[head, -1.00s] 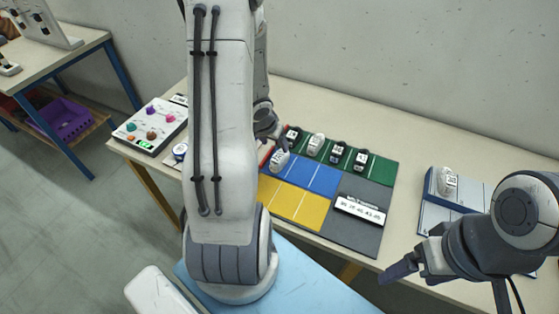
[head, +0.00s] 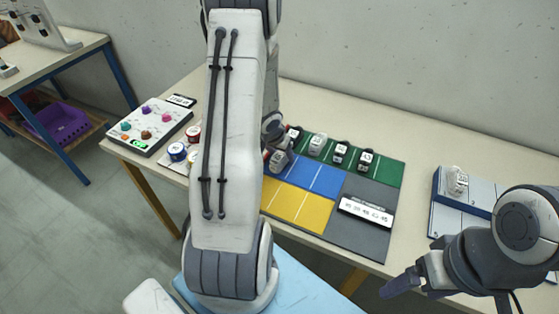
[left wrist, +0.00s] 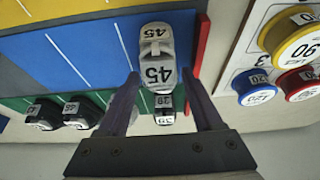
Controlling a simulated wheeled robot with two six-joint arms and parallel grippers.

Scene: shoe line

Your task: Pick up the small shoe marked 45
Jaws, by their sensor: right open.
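The small grey-white shoe marked 45 (left wrist: 158,62) lies on the blue field of the sorting board, and it also shows in the head view (head: 278,160). My left gripper (left wrist: 160,75) is open, with its two dark fingers on either side of the shoe's near part and a visible gap on each side. In the head view my left arm covers part of the board, and the left fingers are hard to make out. My right gripper (head: 408,281) is open and empty, in front of the table's front edge.
Beyond the 45 shoe, a pale shoe (head: 317,144) and several black shoes (head: 364,160) stand on the green field. Numbered tins (left wrist: 296,40) stand beside the board's red edge. Another pale shoe (head: 457,181) sits on a panel at right. The yellow field (head: 300,208) is clear.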

